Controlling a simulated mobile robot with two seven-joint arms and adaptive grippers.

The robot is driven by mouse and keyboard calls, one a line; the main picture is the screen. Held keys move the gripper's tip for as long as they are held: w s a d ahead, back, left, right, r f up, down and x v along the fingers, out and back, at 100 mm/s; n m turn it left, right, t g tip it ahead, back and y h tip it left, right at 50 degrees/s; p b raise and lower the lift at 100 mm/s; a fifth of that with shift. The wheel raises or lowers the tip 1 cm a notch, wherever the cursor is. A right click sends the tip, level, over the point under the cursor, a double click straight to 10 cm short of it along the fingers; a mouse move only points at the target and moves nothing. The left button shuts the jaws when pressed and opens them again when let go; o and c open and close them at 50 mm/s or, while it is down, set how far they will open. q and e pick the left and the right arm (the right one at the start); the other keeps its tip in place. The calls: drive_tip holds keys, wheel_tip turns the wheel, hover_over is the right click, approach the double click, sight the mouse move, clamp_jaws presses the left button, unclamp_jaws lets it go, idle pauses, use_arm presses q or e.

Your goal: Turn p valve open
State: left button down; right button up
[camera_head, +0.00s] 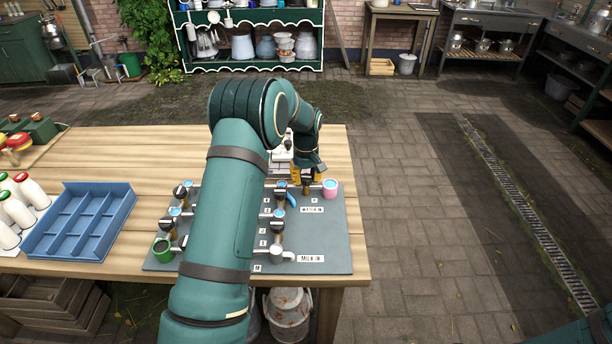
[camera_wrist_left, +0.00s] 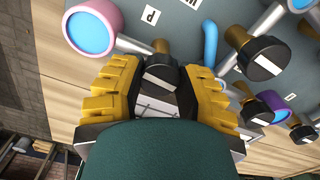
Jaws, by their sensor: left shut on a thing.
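The p valve (camera_wrist_left: 160,72) has a black knob with a pale bar and a brass stem, on the grey board (camera_head: 337,232). The "P" label (camera_wrist_left: 150,15) lies beside it. In the head view the valve (camera_head: 307,185) is partly covered by my left gripper (camera_head: 306,174). In the left wrist view the yellow fingers of this gripper (camera_wrist_left: 158,85) are on both sides of the knob, shut on it. The pale bar runs across between the fingers. My right gripper is not in view.
A pink blue-topped pot (camera_head: 330,188) stands close right of the valve. Other black-knobbed valves (camera_head: 277,223) and white pipes share the board. A blue divided crate (camera_head: 80,222) and white bottles (camera_head: 28,188) stand left on the wooden table (camera_head: 110,150). Paving right of the table is clear.

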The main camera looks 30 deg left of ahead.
sight(306, 177)
use_arm(q)
drive_tip(key=shift+f+n, duration=0.1)
drive_tip(key=shift+n, duration=0.5)
drive_tip(key=c, duration=0.5)
unclamp_jaws()
wheel_tip(306, 177, up, 12)
drive_tip(key=shift+r, duration=0.1)
idle(0.4)
